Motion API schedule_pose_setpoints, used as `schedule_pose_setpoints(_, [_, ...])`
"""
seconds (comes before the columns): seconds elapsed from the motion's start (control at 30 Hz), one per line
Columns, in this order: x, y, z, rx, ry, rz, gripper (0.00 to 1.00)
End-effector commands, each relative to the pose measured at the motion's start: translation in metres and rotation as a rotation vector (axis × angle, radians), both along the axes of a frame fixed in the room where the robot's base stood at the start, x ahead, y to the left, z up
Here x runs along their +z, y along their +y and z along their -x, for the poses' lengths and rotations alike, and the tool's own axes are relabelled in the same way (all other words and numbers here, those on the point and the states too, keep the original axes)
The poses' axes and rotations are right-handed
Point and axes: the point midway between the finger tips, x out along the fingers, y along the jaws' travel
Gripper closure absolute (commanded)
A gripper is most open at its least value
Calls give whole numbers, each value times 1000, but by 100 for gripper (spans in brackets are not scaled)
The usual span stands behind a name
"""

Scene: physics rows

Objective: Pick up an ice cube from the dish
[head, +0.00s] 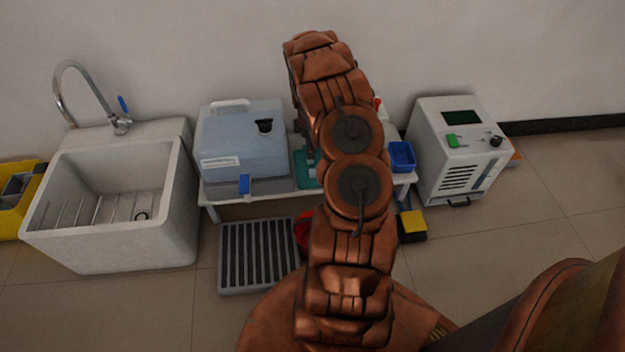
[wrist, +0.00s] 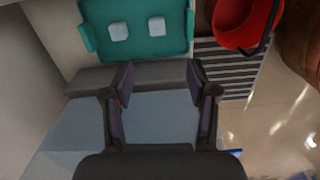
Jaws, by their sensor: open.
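The teal dish (wrist: 140,46) is at the top of the wrist view. Two pale, whitish ice cubes lie apart in it, a left cube (wrist: 118,31) and a right cube (wrist: 156,26). My gripper (wrist: 161,72) is open and empty, its fingertips below the dish in the wrist view and apart from both cubes. In the head view only part of the teal dish (head: 303,172) shows on the low table, left of my arm. My arm hides the rest, and neither the cubes nor my fingertips can be made out there.
A light blue box (head: 240,150) stands left of the dish on the white table (head: 280,190). A blue bin (head: 402,157) is at the right end. A grey slatted grate (head: 257,255) and a red bucket (wrist: 240,22) are on the floor. A sink and a white machine (head: 458,150) flank the table.

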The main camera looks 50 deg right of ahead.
Motion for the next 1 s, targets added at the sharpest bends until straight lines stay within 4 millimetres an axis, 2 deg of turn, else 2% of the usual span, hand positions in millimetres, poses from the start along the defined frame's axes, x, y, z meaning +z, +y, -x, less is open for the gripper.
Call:
schedule_pose_setpoints(0.03, [-22,-4,1,14,-4,-8,42])
schedule_pose_setpoints(0.13, [-42,-10,1,40,-15,-15,42])
schedule_pose_setpoints(0.57, [-82,-14,1,67,-27,-22,42])
schedule_pose_setpoints(0.77, [-94,-13,1,68,-27,-20,42])
schedule_pose_setpoints(1.0, [-127,-8,3,67,-28,-19,42])
